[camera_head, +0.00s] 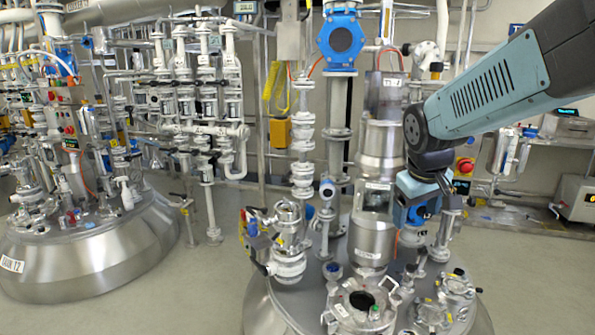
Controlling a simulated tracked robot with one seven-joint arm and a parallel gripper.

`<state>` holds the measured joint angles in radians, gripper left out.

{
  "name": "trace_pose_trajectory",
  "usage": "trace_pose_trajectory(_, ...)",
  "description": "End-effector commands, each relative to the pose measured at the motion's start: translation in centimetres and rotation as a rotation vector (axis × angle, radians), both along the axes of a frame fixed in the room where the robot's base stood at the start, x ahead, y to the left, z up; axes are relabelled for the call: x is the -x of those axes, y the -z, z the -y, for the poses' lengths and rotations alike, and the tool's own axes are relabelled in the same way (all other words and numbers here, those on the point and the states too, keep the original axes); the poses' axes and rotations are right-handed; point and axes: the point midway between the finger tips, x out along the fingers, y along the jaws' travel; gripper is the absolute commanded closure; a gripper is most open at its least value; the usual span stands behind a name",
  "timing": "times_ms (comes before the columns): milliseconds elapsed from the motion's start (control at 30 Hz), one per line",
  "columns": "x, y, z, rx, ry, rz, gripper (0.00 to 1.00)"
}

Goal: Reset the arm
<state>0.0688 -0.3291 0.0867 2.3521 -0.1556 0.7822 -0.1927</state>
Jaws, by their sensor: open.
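My arm reaches in from the upper right, teal with black joints, and bends down at its wrist. My gripper (424,188) is at the end of it, pointing down over the right part of the near reactor lid (318,312). Its fingers are small and partly lost against a blue fitting (415,213) just below. I cannot tell whether it touches that fitting. I see nothing clearly held between the jaws.
The near lid carries several valves, a steel column (371,240) and an open round port (361,301). A blue flange (341,40) stands high behind. Another domed vessel (85,255) is at left. Clear floor (215,275) lies between the vessels. A red emergency button (465,166) is behind my wrist.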

Motion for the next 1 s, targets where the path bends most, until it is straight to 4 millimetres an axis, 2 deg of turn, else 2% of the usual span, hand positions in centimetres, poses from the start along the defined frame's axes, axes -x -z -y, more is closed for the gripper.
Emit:
trace_pose_trajectory(200, 5.2, -2.3, -0.5, -0.08, 0.099, 0.072, 0.2)
trace_pose_trajectory(500, 11.4, -3.7, -1.0, -0.203, 0.21, 0.147, 0.2)
trace_pose_trajectory(667, 12.9, -3.8, -1.3, -0.24, 0.236, 0.164, 0.2)
trace_pose_trajectory(1000, 12.9, -3.8, -1.3, -0.24, 0.236, 0.164, 0.2)
